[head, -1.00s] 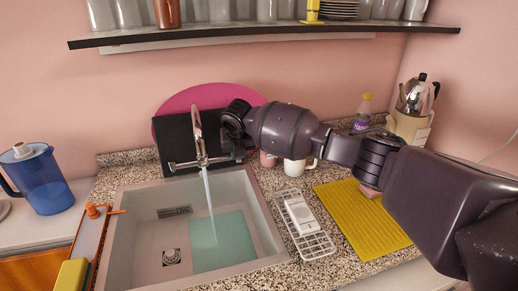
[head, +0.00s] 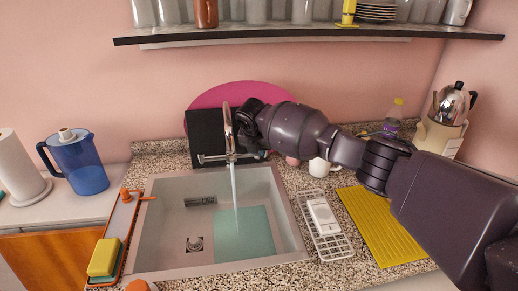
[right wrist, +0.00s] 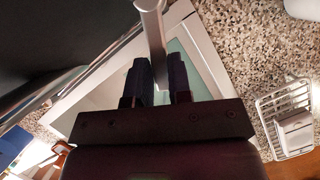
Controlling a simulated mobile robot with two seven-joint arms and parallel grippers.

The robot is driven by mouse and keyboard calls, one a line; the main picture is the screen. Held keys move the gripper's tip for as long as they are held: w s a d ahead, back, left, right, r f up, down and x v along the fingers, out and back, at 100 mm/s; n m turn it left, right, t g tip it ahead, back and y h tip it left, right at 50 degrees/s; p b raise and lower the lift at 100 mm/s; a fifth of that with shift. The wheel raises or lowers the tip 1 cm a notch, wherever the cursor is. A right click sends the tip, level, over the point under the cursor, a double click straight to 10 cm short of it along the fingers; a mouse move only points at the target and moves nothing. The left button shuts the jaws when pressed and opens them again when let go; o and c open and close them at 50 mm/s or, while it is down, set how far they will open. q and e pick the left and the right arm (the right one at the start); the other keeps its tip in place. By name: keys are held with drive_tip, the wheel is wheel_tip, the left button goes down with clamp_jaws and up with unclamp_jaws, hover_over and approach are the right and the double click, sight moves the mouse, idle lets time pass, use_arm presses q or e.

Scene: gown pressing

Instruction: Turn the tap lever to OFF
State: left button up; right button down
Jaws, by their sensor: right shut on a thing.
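The chrome tap (head: 228,130) stands behind the sink with a tall neck and a horizontal bar at its base. Water (head: 235,190) runs from it into the sink (head: 158,215). My right gripper (head: 247,135) is at the tap's right side, and its arm hides much of that side. In the right wrist view my gripper's two dark fingers (right wrist: 158,82) stand close together, with a pale metal part of the tap (right wrist: 151,35) between them. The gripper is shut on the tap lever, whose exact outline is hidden. My left gripper is not in view.
A black board (head: 203,130) and a pink round tray (head: 205,97) lean behind the tap. A white mug (head: 320,167), wire rack (head: 331,240) and yellow mat (head: 378,225) lie right of the sink. A blue jug (head: 82,165) stands left. A shelf (head: 300,33) crosses above.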

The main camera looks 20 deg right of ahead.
drive_tip(key=c, duration=1)
unclamp_jaws()
drive_tip(key=shift+c, duration=0.2)
drive_tip(key=p+v, duration=0.1)
drive_tip(key=v, duration=0.6)
drive_tip(key=shift+r, duration=0.3)
drive_tip(key=shift+s, duration=0.15)
drive_tip(key=shift+c, duration=0.3)
